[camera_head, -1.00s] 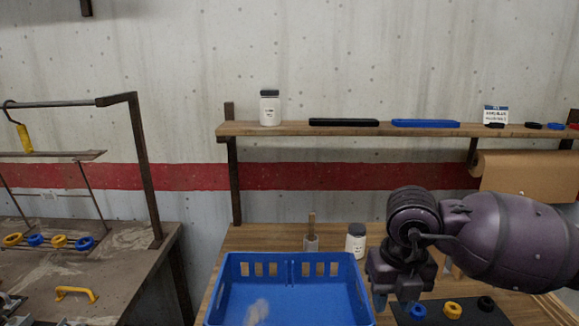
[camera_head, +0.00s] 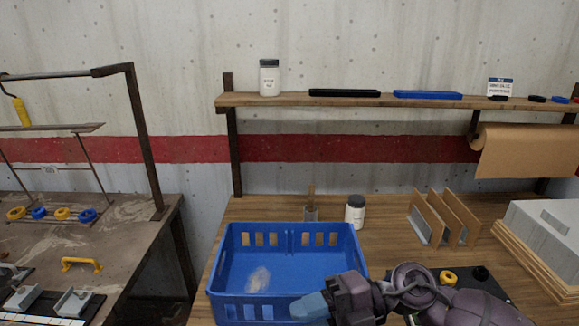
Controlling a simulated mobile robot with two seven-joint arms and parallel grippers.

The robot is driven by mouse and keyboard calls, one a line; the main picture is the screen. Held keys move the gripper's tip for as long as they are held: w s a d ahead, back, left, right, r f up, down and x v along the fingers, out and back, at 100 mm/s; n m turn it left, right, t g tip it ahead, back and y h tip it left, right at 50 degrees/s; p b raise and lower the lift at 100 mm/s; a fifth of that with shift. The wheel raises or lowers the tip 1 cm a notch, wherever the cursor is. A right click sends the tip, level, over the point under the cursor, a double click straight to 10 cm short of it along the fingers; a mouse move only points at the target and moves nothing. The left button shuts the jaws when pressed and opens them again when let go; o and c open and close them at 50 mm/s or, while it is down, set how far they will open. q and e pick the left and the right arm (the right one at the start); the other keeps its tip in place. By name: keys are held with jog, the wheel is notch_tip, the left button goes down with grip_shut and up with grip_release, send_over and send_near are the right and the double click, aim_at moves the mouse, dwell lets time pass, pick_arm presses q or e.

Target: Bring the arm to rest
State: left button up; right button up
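My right arm comes in from the bottom right. Its gripper (camera_head: 308,307) is low over the front right part of the blue crate (camera_head: 222,285), with its pale blue fingers pointing left. The fingers are seen side-on and partly cut off, so I cannot tell whether they are open or hold anything. My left gripper is not in view.
A white jar (camera_head: 355,212), upright wooden dividers (camera_head: 440,215) and a grey box (camera_head: 545,230) stand on the wooden bench. A dark mat holds a yellow ring (camera_head: 447,278) and a black ring (camera_head: 480,273). A shelf (camera_head: 290,101) runs above.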

jog(key=w+d+f+m+t+h, duration=0.1)
jog(key=w+d+f+m+t, duration=0.2)
jog(key=m+t, duration=0.45)
jog(key=w+d+f+m+t+h, duration=0.1)
jog(key=d+f+m+t+h, duration=0.1)
jog(key=d+m+t, duration=0.45)
jog(key=w+d+f+m+t+h, duration=0.1)
jog(key=w+d+f+m+t, duration=0.15)
jog(key=m+t, duration=0.6)
jog(key=s+d+f+m+g+h, duration=0.3)
jog(key=s+d+f+m+h, duration=0.2)
jog(key=f, duration=0.6)
jog(key=s+d+f+m+g+h, duration=0.4)
jog(key=s+d+f+m+h, duration=0.2)
jog(key=f, duration=0.5)
jog(key=s+d+h, duration=0.1)
jog(key=s+d, duration=0.1)
jog(key=s, duration=0.1)
jog(key=shift+s, duration=0.3)
